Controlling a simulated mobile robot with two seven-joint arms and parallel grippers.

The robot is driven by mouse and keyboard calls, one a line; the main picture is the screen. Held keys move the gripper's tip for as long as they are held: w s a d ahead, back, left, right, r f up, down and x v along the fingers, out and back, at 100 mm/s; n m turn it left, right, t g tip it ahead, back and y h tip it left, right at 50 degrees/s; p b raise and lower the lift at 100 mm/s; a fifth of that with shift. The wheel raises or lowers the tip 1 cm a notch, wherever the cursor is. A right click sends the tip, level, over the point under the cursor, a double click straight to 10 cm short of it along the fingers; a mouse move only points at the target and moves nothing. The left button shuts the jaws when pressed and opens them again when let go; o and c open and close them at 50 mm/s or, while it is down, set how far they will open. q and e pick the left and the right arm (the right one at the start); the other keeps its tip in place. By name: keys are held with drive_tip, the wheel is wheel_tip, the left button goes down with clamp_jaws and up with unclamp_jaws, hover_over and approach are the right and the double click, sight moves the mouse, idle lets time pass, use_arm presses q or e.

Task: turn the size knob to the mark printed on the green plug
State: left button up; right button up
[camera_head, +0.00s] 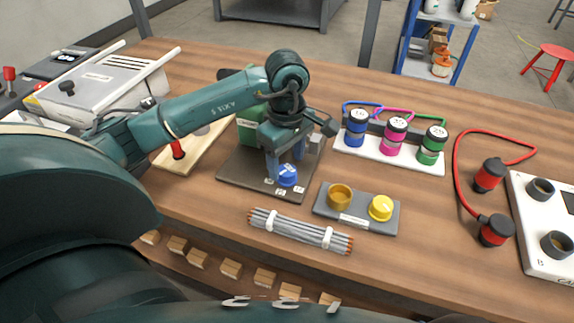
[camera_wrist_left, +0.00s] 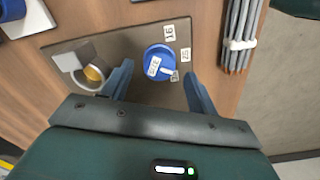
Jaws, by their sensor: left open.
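The blue size knob (camera_head: 287,177) sits on a dark plate (camera_head: 240,180). In the left wrist view the knob (camera_wrist_left: 155,54) has a "SIZE" label and a white pointer directed at the lower-right label. Labels 16 (camera_wrist_left: 169,33) and 25 (camera_wrist_left: 185,54) stand beside it; the lower-right one is unreadable. My left gripper (camera_head: 284,164) is open above the knob, its fingers on either side in the wrist view; contact cannot be told. My right gripper is out of view.
Blue (camera_head: 356,130) and pink (camera_head: 393,138) plugs share the rack. A grey tray (camera_head: 358,222) with a brass cup and yellow knob lies right of the plate. A bundle of grey rods (camera_head: 300,231) lies in front. Red plugs (camera_head: 490,176) and a white panel are at right.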

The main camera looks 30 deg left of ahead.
sight(287, 174)
use_arm(q)
drive_tip(key=shift+f, duration=1.2)
drive_tip(key=shift+c, duration=0.5)
drive_tip(key=c, duration=0.9)
